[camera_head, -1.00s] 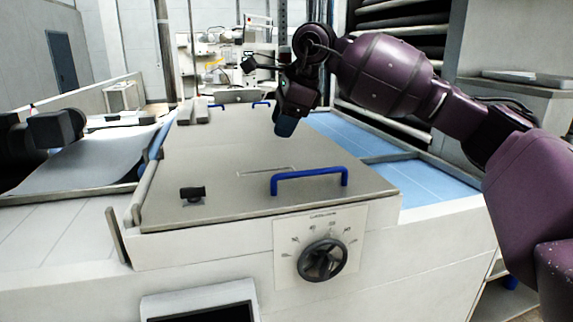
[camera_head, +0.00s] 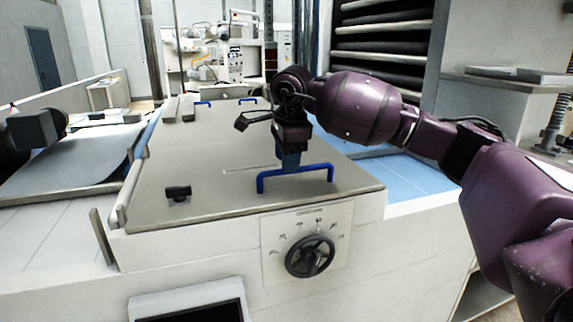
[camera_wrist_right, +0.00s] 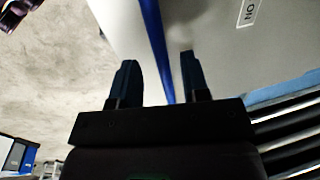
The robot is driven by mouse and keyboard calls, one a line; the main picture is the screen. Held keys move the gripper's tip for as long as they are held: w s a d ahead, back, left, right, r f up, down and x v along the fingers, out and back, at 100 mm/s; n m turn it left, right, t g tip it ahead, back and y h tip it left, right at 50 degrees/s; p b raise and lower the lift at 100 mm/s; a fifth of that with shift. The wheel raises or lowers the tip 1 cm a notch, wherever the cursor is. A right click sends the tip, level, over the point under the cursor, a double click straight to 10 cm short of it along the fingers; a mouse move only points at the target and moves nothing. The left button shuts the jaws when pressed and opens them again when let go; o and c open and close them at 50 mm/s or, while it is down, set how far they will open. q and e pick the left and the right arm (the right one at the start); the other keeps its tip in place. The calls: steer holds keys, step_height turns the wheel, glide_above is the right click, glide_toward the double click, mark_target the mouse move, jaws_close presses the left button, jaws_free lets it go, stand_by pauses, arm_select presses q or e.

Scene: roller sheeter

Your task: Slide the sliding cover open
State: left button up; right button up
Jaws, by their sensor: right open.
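The sliding cover (camera_head: 215,190) is a flat grey metal plate on top of the white machine. A blue bar handle (camera_head: 328,174) stands near its front right edge. My right gripper (camera_head: 289,168) is right at the handle, pointing down. In the right wrist view the open fingers (camera_wrist_right: 157,82) have the blue handle bar (camera_wrist_right: 153,35) running between them. Neither finger clearly touches the bar. My left gripper (camera_head: 38,128) shows as a dark shape at the left edge; its fingers cannot be made out.
A small black knob (camera_head: 178,192) stands on the cover at front left. A dial with a black handwheel (camera_head: 310,256) is on the machine's front, with a screen (camera_head: 190,305) below left. Blue belt surface (camera_head: 405,175) lies to the right. Two further blue handles stand at the back.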

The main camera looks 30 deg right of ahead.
steer(key=shift+w+f, duration=0.25)
steer(key=shift+f, duration=0.9)
jaws_close()
